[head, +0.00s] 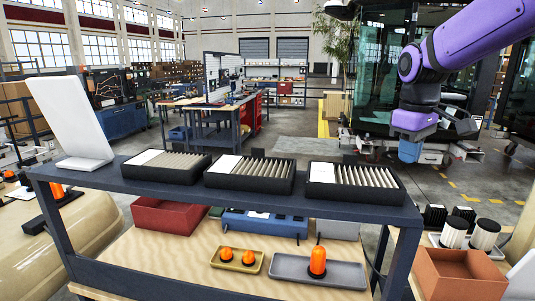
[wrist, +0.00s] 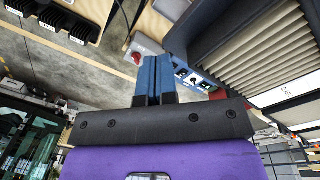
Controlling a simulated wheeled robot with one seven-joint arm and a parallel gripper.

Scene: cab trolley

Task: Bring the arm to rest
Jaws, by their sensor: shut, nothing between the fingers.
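My purple arm (head: 465,45) reaches in from the upper right of the head view and is bent at the elbow. My gripper (head: 409,152) hangs at its end with its blue fingers pointing down. It is behind and to the right of the trolley's top shelf (head: 230,192), apart from it. In the wrist view my gripper (wrist: 152,75) shows its two blue fingers pressed together, with nothing between them.
Three black slotted trays (head: 352,196) stand on the shelf beside a white tilted panel (head: 75,120). Below are a red bin (head: 168,217) and orange lamps on trays (head: 318,275). A brown box (head: 455,275) stands at lower right. Open floor lies behind the trolley.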

